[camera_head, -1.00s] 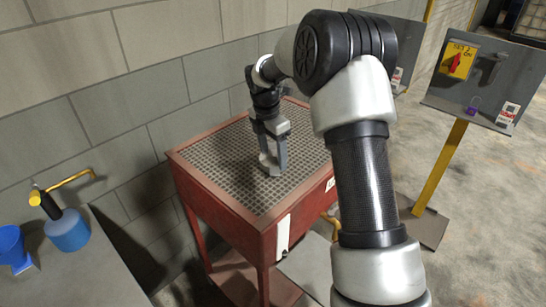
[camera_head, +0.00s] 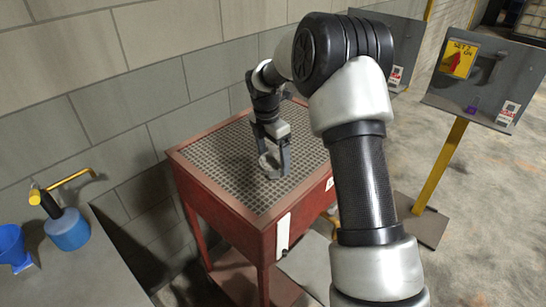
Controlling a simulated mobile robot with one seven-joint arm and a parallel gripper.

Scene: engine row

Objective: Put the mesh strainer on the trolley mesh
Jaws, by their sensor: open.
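The trolley (camera_head: 262,238) is red, with a dark grey mesh top (camera_head: 222,160) set inside a red rim. My gripper (camera_head: 273,168) is pointing down just above the middle of the mesh, its fingers apart. A small, pale grey, rounded thing, which looks like the mesh strainer (camera_head: 268,161), shows between the fingers, low at the mesh. The fingers partly hide it, and I cannot tell whether they still touch it.
A grey bench at lower left holds a blue bottle with a yellow spout (camera_head: 68,231) and a blue cup (camera_head: 12,246). A block wall stands behind the trolley. Sign stands (camera_head: 480,85) on yellow posts are at right.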

